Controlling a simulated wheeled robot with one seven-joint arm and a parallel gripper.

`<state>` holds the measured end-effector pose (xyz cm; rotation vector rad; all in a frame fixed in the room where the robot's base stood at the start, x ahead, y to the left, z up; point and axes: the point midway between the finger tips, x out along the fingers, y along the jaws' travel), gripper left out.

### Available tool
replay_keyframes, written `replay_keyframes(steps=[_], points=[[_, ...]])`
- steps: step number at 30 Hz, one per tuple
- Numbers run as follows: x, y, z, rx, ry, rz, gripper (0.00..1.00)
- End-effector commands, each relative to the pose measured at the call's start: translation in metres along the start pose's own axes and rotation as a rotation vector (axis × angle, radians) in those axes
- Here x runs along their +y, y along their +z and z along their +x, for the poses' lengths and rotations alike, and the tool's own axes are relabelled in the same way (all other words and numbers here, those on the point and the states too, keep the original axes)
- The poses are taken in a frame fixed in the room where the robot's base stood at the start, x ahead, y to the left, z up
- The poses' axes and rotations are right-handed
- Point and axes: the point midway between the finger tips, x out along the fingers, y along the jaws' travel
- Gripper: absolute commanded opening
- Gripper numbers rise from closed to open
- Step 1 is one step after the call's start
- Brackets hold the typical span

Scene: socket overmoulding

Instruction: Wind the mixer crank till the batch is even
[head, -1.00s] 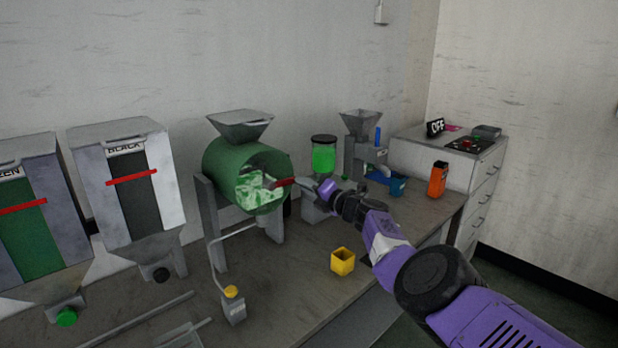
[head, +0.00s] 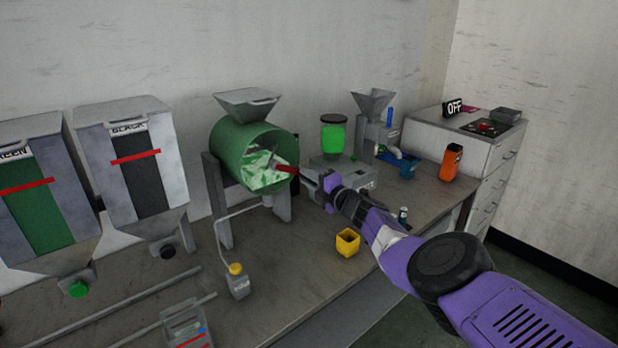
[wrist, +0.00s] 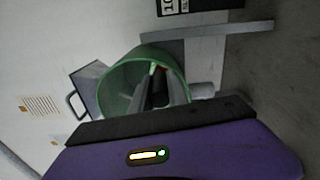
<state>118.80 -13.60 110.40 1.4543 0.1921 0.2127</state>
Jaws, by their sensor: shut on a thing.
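The mixer is a green drum (head: 232,152) lying on its side in a grey stand, with a grey hopper (head: 248,103) on top. Its open end faces right and shows a light and bright green mix inside. The drum also shows in the wrist view (wrist: 113,92). The crank's red grip (head: 287,169) is at the drum's open end. My gripper (head: 305,178) is shut on the crank's grip there. In the wrist view my fingers (wrist: 158,88) point at the drum's mouth, and the grip is mostly hidden between them.
Bins for green (head: 42,205) and black (head: 135,180) stand at left. A yellow cup (head: 347,243) and a yellow-capped bottle (head: 238,283) stand in front on the bench. Behind my gripper are a scale with a green-filled jar (head: 333,138) and a small hopper machine (head: 372,105). An orange container (head: 451,163) stands at right.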

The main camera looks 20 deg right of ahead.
Motion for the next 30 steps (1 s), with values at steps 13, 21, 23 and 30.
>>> replay_keyframes(steps=[13,21,23,30], points=[[0.001,0.000,0.000,0.000,0.001,-0.001,0.41],[0.002,0.000,-0.001,0.000,0.001,-0.001,0.41],[0.003,0.001,-0.002,0.000,0.000,-0.001,0.41],[0.007,0.002,-0.015,-0.001,-0.001,0.001,0.41]])
